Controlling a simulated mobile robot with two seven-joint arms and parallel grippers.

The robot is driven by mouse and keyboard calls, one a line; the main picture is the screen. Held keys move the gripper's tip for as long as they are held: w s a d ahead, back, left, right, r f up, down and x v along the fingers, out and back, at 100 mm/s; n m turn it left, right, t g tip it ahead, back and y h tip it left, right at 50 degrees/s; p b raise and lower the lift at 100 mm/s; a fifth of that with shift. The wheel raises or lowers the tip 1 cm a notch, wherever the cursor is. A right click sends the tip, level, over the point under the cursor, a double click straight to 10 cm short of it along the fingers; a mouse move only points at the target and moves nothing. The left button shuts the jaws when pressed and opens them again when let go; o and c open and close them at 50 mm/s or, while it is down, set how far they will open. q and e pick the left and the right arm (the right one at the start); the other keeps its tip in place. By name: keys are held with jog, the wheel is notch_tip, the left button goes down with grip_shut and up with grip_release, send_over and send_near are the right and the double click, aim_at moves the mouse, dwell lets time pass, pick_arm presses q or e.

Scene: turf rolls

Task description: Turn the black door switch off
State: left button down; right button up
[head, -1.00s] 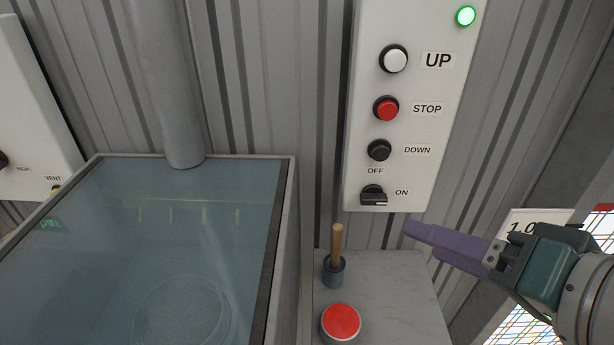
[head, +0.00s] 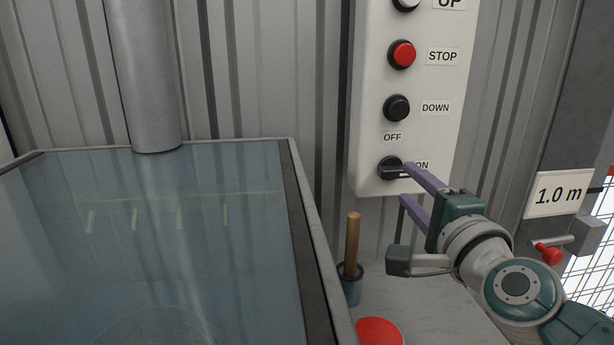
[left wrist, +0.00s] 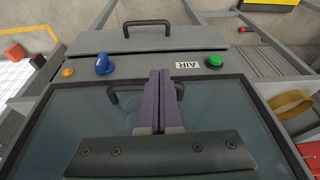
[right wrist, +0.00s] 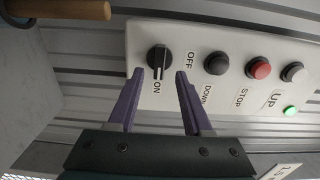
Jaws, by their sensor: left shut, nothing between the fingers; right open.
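The black door switch (head: 389,168) is a round rotary knob low on the pale control panel (head: 375,130). Its bar handle points right at the ON label, with OFF printed above. My right gripper (head: 404,183) is open in front of the knob, its upper finger overlapping the ON label in the head view. In the right wrist view the knob (right wrist: 158,57) lies between the lines of the purple fingertips (right wrist: 160,72), just beyond them; contact cannot be told. My left gripper (left wrist: 160,72) is shut and empty above the glass-topped box, outside the head view.
The DOWN button (head: 397,108) and red STOP button (head: 402,54) sit above the switch. A glass-lidded box (head: 292,170) fills the left.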

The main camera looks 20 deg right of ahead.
aim_at(397, 175)
jog(key=b+x, duration=0.1)
jog(key=x, duration=0.4)
jog(key=shift+a, duration=0.1)
grip_shut()
dwell(0.5)
